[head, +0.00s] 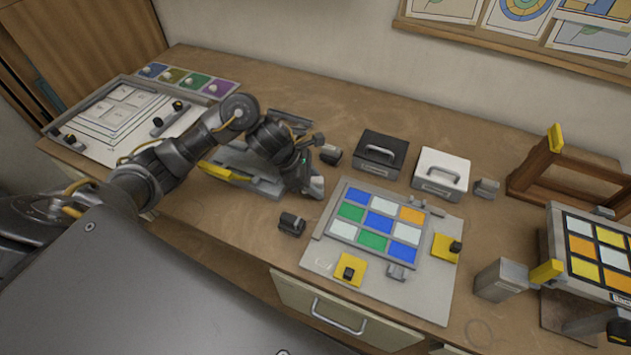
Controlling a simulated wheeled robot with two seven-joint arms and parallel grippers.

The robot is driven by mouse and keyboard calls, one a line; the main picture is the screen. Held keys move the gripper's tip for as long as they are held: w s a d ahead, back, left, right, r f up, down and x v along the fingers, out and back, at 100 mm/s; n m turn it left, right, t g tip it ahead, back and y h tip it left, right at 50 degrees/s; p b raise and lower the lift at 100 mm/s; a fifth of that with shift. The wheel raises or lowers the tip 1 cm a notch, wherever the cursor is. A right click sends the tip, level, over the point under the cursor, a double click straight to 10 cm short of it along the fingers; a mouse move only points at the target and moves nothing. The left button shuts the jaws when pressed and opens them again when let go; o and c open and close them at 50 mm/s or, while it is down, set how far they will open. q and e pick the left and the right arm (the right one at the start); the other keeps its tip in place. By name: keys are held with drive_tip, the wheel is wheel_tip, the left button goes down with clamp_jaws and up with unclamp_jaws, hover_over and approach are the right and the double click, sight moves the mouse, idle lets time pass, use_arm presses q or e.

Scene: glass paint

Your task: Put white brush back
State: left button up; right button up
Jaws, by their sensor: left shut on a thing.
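My left gripper (305,182) comes in from the left and points down over the right end of a grey holder with a yellow edge (228,174). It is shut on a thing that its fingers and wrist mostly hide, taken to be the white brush. I cannot make out the brush's handle or bristles. The arm also covers part of the holder, so what lies in it is unclear. My right gripper is out of view.
A colored glass panel (376,224) lies on a board right of the gripper. A black box (381,153) and a white box (440,175) stand behind it. A small dark block (291,224) sits in front. A wooden frame (565,172) stands at the right.

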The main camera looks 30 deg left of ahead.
use_arm(q)
drive_tip(key=shift+f, duration=0.15)
drive_tip(key=o, duration=0.9)
drive_tip(key=shift+o, duration=0.2)
drive_tip(key=shift+a+r, duration=0.1)
drive_tip(key=shift+r, duration=0.15)
drive_tip(key=b+v, duration=0.2)
drive_tip(key=v, duration=0.9)
drive_tip(key=shift+s+a+r, duration=0.2)
drive_tip(key=shift+r, duration=0.15)
